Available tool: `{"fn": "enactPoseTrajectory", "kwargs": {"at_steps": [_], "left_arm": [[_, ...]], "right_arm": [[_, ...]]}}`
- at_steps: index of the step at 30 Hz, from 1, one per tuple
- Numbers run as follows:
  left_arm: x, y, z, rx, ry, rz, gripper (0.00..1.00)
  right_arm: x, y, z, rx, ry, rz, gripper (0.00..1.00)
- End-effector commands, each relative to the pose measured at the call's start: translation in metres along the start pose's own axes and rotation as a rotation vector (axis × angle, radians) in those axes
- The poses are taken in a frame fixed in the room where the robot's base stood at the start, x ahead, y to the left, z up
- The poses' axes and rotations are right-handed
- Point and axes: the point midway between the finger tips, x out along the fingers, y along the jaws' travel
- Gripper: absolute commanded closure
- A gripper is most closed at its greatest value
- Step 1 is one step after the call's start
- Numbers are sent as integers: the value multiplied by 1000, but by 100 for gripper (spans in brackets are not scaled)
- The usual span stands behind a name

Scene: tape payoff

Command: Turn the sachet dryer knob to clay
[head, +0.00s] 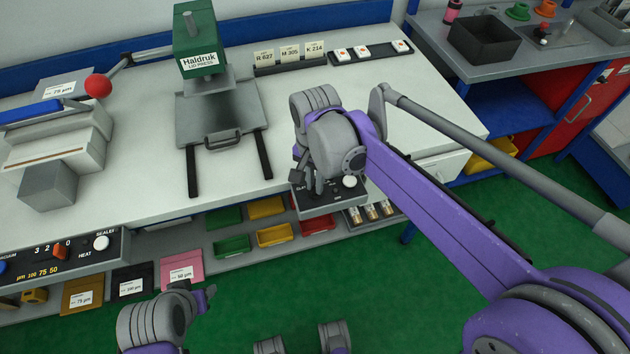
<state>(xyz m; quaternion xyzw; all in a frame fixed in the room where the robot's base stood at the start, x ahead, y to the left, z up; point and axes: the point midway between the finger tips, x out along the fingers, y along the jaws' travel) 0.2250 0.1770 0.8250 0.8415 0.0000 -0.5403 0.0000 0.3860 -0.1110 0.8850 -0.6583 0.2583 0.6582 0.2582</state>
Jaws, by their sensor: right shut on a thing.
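The sachet dryer (330,202) looks to be the small dark box at the front edge of the white bench, with a white button (348,181) on its top. Part of its lettering shows at its left, too small to read for certain. My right gripper (312,187) points down onto the top of the box, left of the white button, and is shut on its knob. The fingers and wrist hide the knob, so its pointing direction cannot be told. My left gripper (208,294) is low at the bottom left, away from the dryer; its jaws are not clear.
A green Haldruk press (200,50) stands behind left on the bench. A sealer panel (60,255) with knobs is at the far left. Colored bins (275,235) and glass vials (370,212) sit on the lower shelf. Label cards (290,55) stand at the back.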

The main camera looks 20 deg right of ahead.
Motion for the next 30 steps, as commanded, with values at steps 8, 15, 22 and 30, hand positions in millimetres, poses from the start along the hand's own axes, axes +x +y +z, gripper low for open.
{"fn": "enactPoseTrajectory", "kwargs": {"at_steps": [8, 15, 22, 30], "left_arm": [[-3, 0, -2, 0, 1, 0, 50], [-9, 0, -5, 0, 3, 0, 50], [-15, 0, -8, 0, 5, 0, 50], [-20, 0, -11, 0, 7, 0, 50]], "right_arm": [[-1, 0, 0, -80, 0, 0, 100], [-2, 0, 0, -257, 0, 0, 100], [-2, 0, 0, -475, -1, 0, 100], [-1, 0, 0, -731, -1, 0, 100]]}}
